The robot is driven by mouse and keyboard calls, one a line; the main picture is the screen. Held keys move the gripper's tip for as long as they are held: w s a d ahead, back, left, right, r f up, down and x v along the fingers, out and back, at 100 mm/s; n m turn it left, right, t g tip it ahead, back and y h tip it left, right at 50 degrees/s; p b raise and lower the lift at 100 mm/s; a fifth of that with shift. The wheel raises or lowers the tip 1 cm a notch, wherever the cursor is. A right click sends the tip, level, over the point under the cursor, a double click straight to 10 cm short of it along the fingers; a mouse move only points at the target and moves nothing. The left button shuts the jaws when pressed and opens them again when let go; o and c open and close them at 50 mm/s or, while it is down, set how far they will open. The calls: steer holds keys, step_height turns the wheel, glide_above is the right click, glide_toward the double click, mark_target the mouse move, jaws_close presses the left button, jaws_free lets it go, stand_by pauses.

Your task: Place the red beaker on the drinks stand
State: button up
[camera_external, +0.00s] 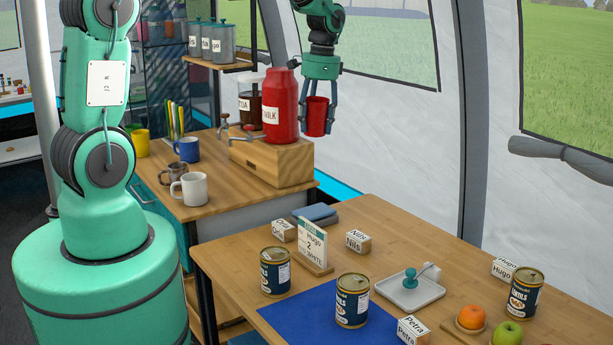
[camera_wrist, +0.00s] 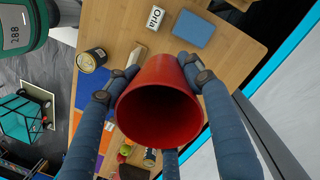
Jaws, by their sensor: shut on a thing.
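The red beaker (camera_external: 316,116) is held in my gripper (camera_external: 320,105), in the air just right of the wooden drinks stand. In the wrist view the beaker (camera_wrist: 160,103) has its open mouth toward the camera and looks empty, with the fingers (camera_wrist: 158,84) closed around its sides. The wooden drinks stand (camera_external: 285,165) is on the back counter. On it are a red jar labelled with a partly hidden word ending in "LK" (camera_external: 281,105) and a dark jar labelled "COA" (camera_external: 249,106), both with taps. The stand is not clearly visible in the wrist view.
The front table (camera_external: 380,228) holds tins (camera_external: 275,271), name blocks and fruit. The tent wall (camera_external: 390,130) is close behind my gripper.

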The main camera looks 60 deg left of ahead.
steer(key=s+a+n+p, duration=0.15)
steer(key=s+a, duration=0.25)
steer(key=a, duration=0.7)
steer(key=s+a+n+p, duration=0.1)
steer(key=s+a+p, duration=0.15)
steer(key=a, duration=0.95)
steer(key=s+a+n+p, duration=0.1)
steer(key=s+a, duration=0.3)
steer(key=a, duration=0.7)
steer(key=s+a+n+p, duration=0.3)
steer(key=s+a+p, duration=0.1)
steer(key=s+a, duration=1.85)
steer(key=shift+m+h, duration=0.35)
steer(key=shift+h, duration=0.05)
steer(key=f, duration=0.6)
steer(key=d+f, duration=0.1)
steer(key=f, duration=1.2)
steer(key=shift+s+d, duration=0.15)
steer(key=shift+s, duration=0.25)
glide_above(150, 163)
steer(key=shift+f, duration=0.65)
